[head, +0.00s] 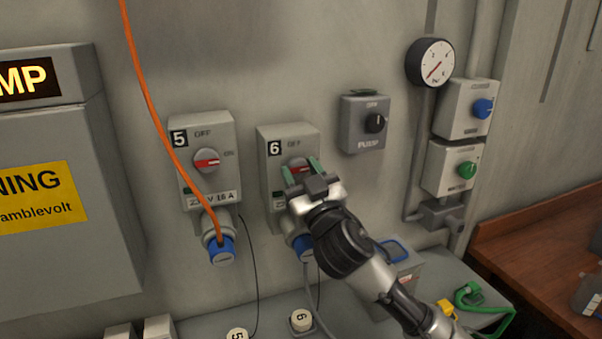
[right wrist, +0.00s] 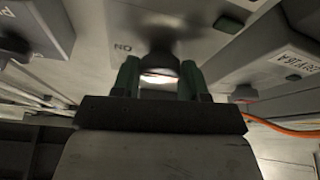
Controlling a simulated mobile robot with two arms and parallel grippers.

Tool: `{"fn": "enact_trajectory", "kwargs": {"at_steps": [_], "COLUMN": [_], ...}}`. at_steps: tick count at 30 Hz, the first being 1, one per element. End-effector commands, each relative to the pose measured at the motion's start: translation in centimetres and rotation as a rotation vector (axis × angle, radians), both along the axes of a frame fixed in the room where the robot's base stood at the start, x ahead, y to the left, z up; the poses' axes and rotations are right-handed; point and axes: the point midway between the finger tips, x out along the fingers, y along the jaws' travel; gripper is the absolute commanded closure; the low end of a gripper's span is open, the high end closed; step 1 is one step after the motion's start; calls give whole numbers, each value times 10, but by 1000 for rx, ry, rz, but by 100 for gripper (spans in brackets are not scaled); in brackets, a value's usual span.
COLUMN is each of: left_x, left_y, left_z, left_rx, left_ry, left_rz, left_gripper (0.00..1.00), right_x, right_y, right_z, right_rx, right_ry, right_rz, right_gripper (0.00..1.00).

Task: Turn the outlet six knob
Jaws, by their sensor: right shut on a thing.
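The outlet six box (head: 285,140) is a grey wall box with a black "6" label and "OFF" printed at its top. My left gripper is not in view.
Outlet five (head: 203,150), with an orange cable (head: 165,110), is to the left. A pump switch (head: 364,123), a gauge (head: 431,63) and boxes with a blue knob (head: 482,108) and a green knob (head: 465,170) are to the right. A shelf with small items is below.

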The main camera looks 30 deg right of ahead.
Motion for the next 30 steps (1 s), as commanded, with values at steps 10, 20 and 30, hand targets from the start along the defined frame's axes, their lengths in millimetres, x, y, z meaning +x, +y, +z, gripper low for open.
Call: {"fn": "enact_trajectory", "kwargs": {"at_steps": [10, 20, 30], "left_x": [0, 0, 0], "left_y": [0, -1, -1], "left_z": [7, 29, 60], "left_rx": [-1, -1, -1], "left_ry": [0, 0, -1], "left_rz": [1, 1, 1], "left_gripper": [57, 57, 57], "right_x": [0, 0, 0], "right_y": [-1, -2, -3], "right_z": [1, 4, 6], "right_rx": [-82, -339, -655], "right_ry": [22, 84, 160], "right_rz": [-1, 0, 2], "right_gripper": [80, 80, 80]}}
